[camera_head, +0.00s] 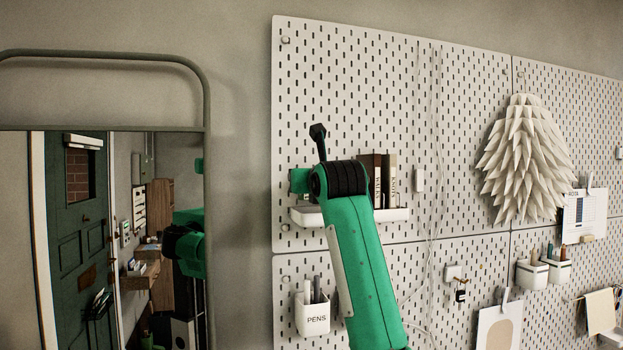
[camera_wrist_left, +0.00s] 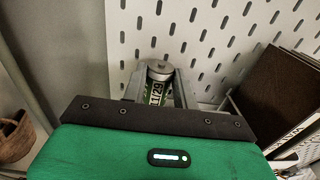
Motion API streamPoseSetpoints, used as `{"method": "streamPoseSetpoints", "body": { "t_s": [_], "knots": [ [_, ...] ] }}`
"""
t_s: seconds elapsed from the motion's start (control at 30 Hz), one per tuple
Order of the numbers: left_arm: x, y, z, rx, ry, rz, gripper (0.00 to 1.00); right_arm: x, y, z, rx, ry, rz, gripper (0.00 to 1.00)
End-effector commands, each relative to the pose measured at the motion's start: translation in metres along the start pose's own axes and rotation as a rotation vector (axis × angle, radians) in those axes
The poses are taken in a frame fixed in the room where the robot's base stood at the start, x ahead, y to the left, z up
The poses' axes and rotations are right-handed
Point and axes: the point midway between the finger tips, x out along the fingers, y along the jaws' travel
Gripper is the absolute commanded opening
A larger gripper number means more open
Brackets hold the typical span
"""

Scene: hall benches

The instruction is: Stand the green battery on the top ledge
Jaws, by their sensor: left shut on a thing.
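The green battery (camera_wrist_left: 157,92) shows in the left wrist view with a silver round end and a green and white printed label. My left gripper (camera_wrist_left: 156,98) is shut on it, with a finger on each side, in front of the pegboard. In the head view my green left arm reaches up to the top ledge (camera_head: 393,214), a white shelf on the pegboard. The arm covers the middle of this ledge, and the battery and fingers are hidden there. I cannot tell whether the battery touches the ledge. My right gripper is not in view.
Dark and pale books (camera_head: 390,182) stand on the ledge, close right of my wrist; they also show in the left wrist view (camera_wrist_left: 275,85). A white pens cup (camera_head: 313,318) hangs below. A framed mirror (camera_head: 208,95) stands left. A white paper ornament (camera_head: 525,160) hangs right.

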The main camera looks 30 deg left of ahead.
Motion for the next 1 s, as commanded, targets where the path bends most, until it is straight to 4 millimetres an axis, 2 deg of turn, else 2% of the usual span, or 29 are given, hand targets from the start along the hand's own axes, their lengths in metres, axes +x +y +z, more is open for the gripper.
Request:
{"method": "streamPoseSetpoints", "body": {
  "t_s": [0.07, 0.13, 0.5, 1.0],
  "knots": [
    [0.006, 0.001, 0.002, 0.0, -0.001, 0.0, 0.02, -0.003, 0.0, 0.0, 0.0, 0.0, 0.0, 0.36],
    [0.005, 0.0, -0.011, -0.001, -0.002, -0.001, 0.02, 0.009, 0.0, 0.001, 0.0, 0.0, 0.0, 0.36],
    [0.005, 0.0, -0.036, -0.001, -0.002, 0.0, 0.02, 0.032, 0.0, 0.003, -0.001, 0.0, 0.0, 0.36],
    [0.005, 0.0, -0.041, 0.0, -0.002, 0.0, 0.02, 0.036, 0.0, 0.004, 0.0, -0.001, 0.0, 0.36]
  ]
}}
